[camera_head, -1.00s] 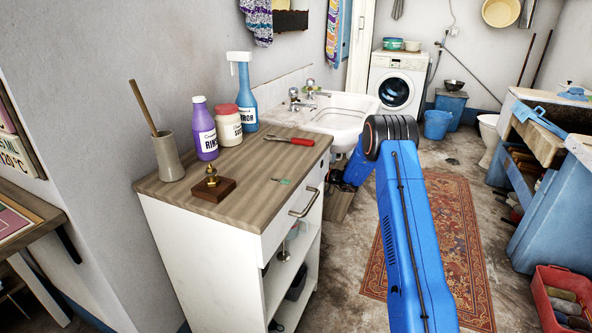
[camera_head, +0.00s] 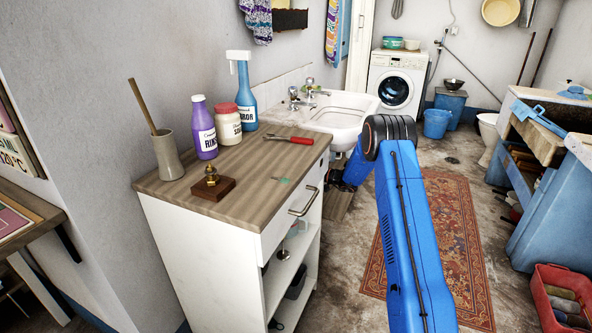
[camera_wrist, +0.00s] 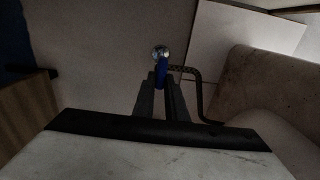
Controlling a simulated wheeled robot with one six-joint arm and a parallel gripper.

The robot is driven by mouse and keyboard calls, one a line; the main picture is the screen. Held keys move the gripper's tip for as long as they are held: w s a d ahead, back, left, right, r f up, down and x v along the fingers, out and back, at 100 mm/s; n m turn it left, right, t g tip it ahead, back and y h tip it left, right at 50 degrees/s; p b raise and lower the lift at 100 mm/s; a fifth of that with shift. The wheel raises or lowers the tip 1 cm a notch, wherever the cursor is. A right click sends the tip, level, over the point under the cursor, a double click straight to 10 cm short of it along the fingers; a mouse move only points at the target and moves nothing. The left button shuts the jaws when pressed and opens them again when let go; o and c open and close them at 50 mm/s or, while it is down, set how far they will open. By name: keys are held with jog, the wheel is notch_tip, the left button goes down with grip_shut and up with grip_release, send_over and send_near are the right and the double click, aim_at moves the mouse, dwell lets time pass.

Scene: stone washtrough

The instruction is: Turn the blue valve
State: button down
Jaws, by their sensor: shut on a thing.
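The blue valve (camera_wrist: 161,73) shows in the dim wrist view as a small blue handle in front of a round metal fitting (camera_wrist: 160,53) on the wall. My gripper (camera_wrist: 161,82) is shut on the blue valve, with one dark finger on each side of it. In the head view my blue arm reaches down beside the wooden-topped cabinet, below the white sink (camera_head: 343,113). The valve and the fingertips are hidden there behind the cabinet and my arm.
A dark bent hose (camera_wrist: 198,95) runs from the fitting to the right and down. The cabinet (camera_head: 170,240) carries bottles, a red-handled wrench (camera_head: 290,139) and a brass piece on a wooden block (camera_head: 212,182). A patterned rug (camera_head: 455,225) lies on the floor.

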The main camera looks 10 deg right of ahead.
jog(key=shift+d, duration=0.1)
dwell(0.3)
jog(key=c, duration=1.8)
grip_release()
jog(key=v, duration=1.7)
jog(key=shift+d, duration=0.15)
jog(key=shift+s, duration=0.1)
jog(key=shift+s, duration=0.15)
